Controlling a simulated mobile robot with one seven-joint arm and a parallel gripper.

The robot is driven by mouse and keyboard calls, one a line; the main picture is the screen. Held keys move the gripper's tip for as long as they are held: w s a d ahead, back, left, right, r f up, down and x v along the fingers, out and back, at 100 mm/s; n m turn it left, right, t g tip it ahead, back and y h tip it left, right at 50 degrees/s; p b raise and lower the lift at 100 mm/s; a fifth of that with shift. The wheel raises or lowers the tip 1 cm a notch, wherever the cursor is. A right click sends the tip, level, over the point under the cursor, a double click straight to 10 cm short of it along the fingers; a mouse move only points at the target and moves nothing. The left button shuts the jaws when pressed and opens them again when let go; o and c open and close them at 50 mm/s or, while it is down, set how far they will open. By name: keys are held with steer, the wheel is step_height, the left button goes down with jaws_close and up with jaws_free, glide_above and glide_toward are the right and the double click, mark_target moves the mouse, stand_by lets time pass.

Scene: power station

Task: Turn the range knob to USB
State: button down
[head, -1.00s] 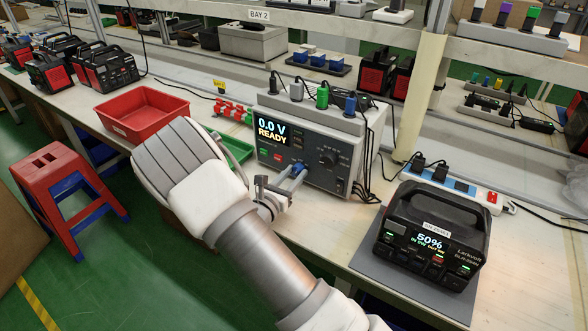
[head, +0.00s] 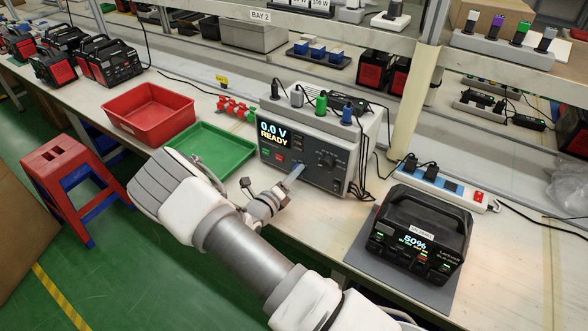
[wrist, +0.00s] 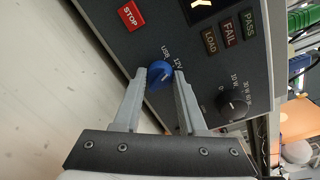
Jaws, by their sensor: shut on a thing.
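The tester box (head: 300,153) stands on the bench, its display reading "0.0 V READY". In the wrist view the range knob (wrist: 160,75) is a small round blue knob with a pale mark. The labels "USB" and "12V" are printed beside it. The mark seems to lean toward the 12V side, but it is too small to be sure. My gripper (wrist: 159,77) has one finger on each side of the knob and is shut on it. In the head view my gripper (head: 296,172) reaches the panel's lower front and hides the knob.
A black load knob (wrist: 236,104) is right of my fingers, and a red STOP button (wrist: 131,15) is up left. A green tray (head: 240,150) and red bin (head: 148,118) lie left of the box. A power station (head: 420,240) stands right on a grey mat.

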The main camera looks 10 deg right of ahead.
steer(key=shift+n+p, duration=0.8)
steer(key=shift+n, duration=1.3)
steer(key=shift+c, duration=2.3)
jaws_free()
steer(key=v, duration=1.7)
steer(key=shift+a, duration=0.35)
steer(key=shift+r, duration=0.1)
